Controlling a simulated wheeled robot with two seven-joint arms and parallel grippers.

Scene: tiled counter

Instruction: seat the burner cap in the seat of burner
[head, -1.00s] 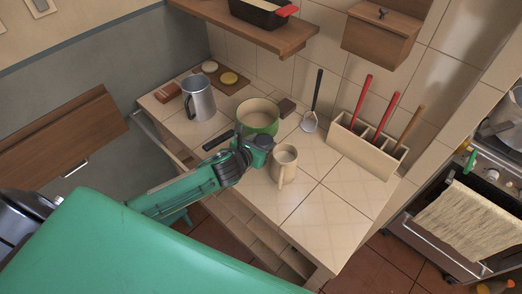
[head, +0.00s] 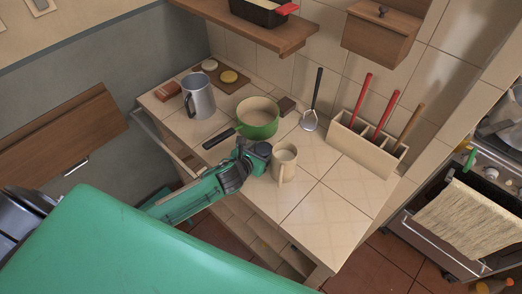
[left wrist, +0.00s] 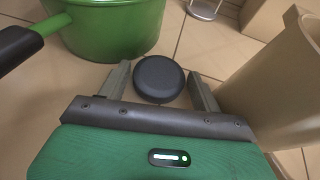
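The burner cap (left wrist: 159,80) is a dark round disc lying on the tiled counter in the left wrist view. My left gripper (left wrist: 159,72) is open, with one finger on each side of the cap and a visible gap between each finger and the disc. In the head view my left gripper (head: 261,152) is low over the counter between the green pot and the beige mug, and it hides the cap. The stove (head: 480,185) is at the right edge; I cannot make out the burner seat. My right gripper is not in view.
The green pot (head: 259,127) stands behind my left gripper, its dark handle pointing left. The beige mug (head: 284,165) stands close on the right. A metal pitcher (head: 199,98) and a utensil box (head: 362,152) are also on the counter. The counter's front right is clear.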

